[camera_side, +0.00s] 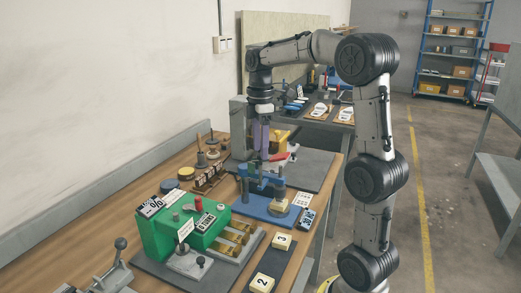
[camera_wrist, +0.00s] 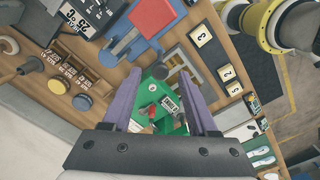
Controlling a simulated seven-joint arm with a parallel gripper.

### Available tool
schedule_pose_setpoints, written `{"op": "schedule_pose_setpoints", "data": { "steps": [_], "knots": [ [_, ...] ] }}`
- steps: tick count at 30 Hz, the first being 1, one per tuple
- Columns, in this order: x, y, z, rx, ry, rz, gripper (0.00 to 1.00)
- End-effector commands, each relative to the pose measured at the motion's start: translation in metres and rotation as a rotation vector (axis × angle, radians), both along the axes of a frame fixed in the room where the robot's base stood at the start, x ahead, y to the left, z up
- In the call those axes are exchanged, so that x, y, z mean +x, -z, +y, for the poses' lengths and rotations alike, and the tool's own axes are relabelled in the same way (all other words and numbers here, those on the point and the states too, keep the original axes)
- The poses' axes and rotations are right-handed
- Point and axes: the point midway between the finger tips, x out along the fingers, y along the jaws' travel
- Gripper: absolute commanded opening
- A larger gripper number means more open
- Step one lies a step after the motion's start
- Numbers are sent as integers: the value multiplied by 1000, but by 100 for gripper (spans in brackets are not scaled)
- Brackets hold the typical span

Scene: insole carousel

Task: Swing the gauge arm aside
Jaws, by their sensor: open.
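My gripper (camera_side: 262,150) points down over the bench, its two purple fingers apart and nothing visible between them. In the wrist view the gripper (camera_wrist: 163,76) spreads its fingers on both sides of a green machine (camera_wrist: 155,92), which lies beyond them. The green machine (camera_side: 188,222) stands at the front in the side view. A blue fixture (camera_side: 258,207) with upright posts and a raised blue crosspiece (camera_side: 259,178) stands below my gripper. I cannot tell for certain which part is the gauge arm. Contact between the fingers and the fixture cannot be made out.
A wooden rack (camera_side: 210,178) and round knobs stand left of the fixture. A grey mat (camera_side: 315,170) lies behind it. A wall borders the left.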

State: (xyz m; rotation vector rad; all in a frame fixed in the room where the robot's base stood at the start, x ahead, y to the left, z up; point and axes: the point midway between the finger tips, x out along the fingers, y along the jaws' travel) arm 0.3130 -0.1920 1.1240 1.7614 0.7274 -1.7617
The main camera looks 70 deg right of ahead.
Motion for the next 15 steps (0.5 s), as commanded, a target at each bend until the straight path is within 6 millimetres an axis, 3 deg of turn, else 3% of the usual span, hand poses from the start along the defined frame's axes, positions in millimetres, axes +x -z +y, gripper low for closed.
{"op": "schedule_pose_setpoints", "data": {
  "steps": [5,14,15],
  "knots": [
    [0,12,0,0,0,0,59],
    [0,14,0,0,0,0,59],
    [0,14,0,0,0,0,52]
  ]
}}
